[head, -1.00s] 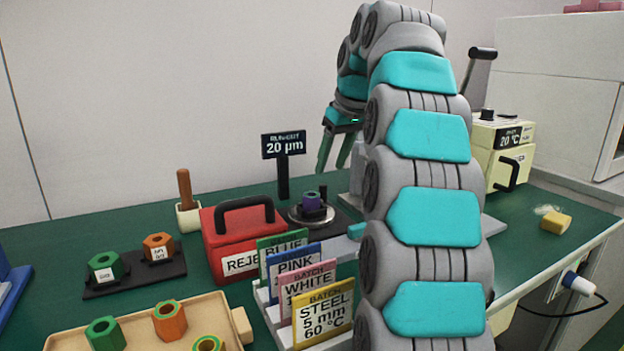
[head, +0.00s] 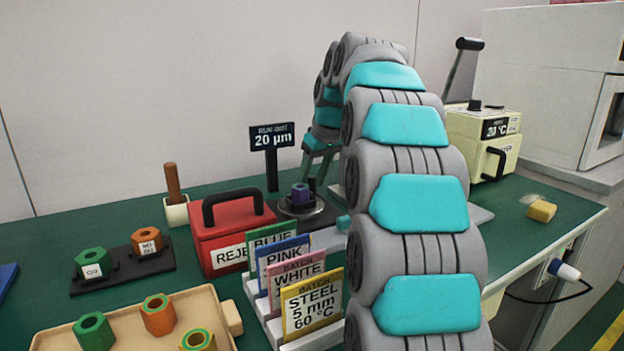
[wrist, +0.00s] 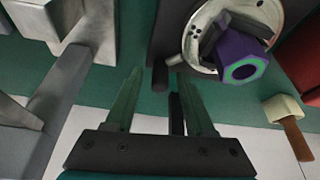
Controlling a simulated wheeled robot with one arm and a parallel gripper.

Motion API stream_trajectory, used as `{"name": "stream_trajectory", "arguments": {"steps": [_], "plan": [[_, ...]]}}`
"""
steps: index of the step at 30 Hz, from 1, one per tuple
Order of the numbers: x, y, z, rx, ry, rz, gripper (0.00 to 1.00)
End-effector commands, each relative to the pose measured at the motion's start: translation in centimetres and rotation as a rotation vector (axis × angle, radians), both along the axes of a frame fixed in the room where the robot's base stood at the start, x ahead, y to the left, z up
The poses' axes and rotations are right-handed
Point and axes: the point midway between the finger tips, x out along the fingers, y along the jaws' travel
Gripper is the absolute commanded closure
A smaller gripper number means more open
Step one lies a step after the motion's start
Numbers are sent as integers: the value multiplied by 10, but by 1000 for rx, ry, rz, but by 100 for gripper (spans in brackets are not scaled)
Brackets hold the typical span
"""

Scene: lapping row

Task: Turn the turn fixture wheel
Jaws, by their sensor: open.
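The turn fixture wheel (head: 321,214) is a round metal disc on a dark base, just right of the red box. A purple hexagonal piece with a green ring in its end sits on it. In the wrist view the wheel (wrist: 204,66) shows at the top, with a small pale peg at its near left edge. My gripper (wrist: 160,76) is open and empty, its two green fingers pointing toward the wheel's edge, apparently apart from it.
A red reject box (head: 232,232) stands left of the wheel, a black 20 µm sign (head: 272,137) behind it. Batch cards (head: 312,304) stand in front. A wooden-handled tool (head: 173,182) is farther left. A cream 20 °C box (head: 466,150) stands right.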

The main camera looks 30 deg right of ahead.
Motion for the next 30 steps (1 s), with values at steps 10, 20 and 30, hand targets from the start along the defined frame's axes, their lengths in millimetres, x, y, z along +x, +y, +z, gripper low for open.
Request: {"name": "stream_trajectory", "arguments": {"steps": [10, 20, 30], "plan": [[0, 0, 0, 0, 0, 0, 67], [0, 0, 0, 0, 0, 0, 100], [0, 0, 0, 1, 0, 0, 100]]}}
